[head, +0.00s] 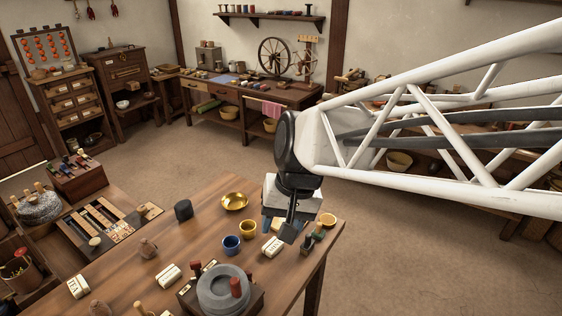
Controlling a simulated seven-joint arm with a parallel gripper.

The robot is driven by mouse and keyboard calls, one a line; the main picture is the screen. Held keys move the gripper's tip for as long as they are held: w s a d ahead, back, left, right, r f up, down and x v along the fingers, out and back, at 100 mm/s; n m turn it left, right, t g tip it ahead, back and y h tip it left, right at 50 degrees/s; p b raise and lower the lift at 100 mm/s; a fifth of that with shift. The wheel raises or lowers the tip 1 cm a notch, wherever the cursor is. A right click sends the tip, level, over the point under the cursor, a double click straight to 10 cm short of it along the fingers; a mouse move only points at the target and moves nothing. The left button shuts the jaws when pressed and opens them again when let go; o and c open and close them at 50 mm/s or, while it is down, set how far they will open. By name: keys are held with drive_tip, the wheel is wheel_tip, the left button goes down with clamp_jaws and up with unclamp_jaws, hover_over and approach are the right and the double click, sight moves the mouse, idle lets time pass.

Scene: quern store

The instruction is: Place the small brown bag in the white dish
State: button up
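A small brown bag-like thing (148,249) with a narrow top stands on the left part of the wooden table. A second brown rounded thing (98,307) sits at the bottom edge of the view, partly cut off. I see no clear white dish on the table; a small white bowl (122,104) shows far off on the furniture at the back left. My gripper (286,235) hangs over the table's right end, pointing down, well to the right of the brown bag. I cannot tell its finger opening or whether it holds anything.
On the wooden table (190,228) stand a gold dish (234,202), a blue cup (231,245), a yellow cup (248,229), a dark block (183,210), a grey quern stone (223,288) and white labelled packets (168,276). Small bottles stand near the right edge. The far left tabletop is fairly clear.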

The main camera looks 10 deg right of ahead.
drive_tip(key=s+d+n+t+h, duration=0.1)
drive_tip(key=s+d+h, duration=0.1)
drive_tip(key=s+d, duration=0.5)
drive_tip(key=shift+s+d+r+t+h, duration=0.35)
drive_tip(key=shift+d+t+h, duration=0.05)
drive_tip(key=shift+d, duration=0.75)
